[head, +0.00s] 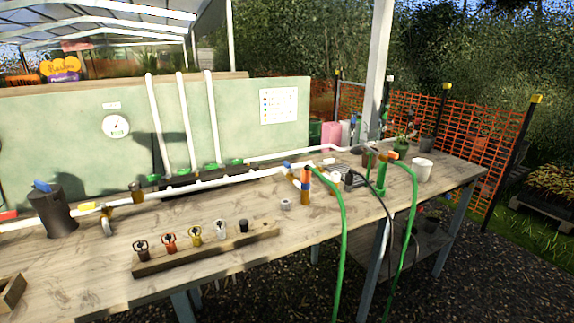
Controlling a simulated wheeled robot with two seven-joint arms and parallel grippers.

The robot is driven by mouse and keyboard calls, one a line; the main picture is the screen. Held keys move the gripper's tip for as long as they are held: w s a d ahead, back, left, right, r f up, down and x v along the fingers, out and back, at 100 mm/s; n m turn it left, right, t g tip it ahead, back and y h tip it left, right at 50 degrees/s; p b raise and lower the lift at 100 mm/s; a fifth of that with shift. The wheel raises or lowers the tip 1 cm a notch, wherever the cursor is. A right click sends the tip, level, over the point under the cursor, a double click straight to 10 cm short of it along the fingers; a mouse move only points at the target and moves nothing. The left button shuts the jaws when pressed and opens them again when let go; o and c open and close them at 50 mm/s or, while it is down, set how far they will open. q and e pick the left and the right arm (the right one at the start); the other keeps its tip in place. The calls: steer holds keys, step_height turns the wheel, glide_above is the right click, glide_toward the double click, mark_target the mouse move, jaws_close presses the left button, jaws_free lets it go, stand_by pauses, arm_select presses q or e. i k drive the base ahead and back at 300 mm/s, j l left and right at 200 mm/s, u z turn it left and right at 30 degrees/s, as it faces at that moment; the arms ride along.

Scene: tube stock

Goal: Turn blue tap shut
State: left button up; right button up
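A small blue tap handle (287,165) sits on the white pipe (245,175) near the middle of the bench, just left of an upright orange-and-blue fitting (305,182). It is too small to tell which way the handle points. Another blue piece (41,186) sits on top of a dark canister (48,212) at the left; I cannot tell whether it is a tap. Neither of my grippers shows in the head view.
The wooden bench (225,262) carries a rail (205,250) with several coloured sprinkler heads in front of the pipe. Green hoses (342,235) hang over the front edge. A yellow tap (88,206), an orange tap (393,155) and a white pot (421,170) are also there.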

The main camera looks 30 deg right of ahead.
mark_target(288, 166)
steer(key=i+l, duration=0.1)
steer(key=l, duration=0.4)
steer(key=i+l, duration=0.1)
steer(key=l, duration=0.35)
steer(key=i+l, duration=0.1)
steer(key=l, duration=0.4)
steer(key=i+l, duration=0.1)
steer(key=l, duration=0.35)
steer(key=z, duration=0.05)
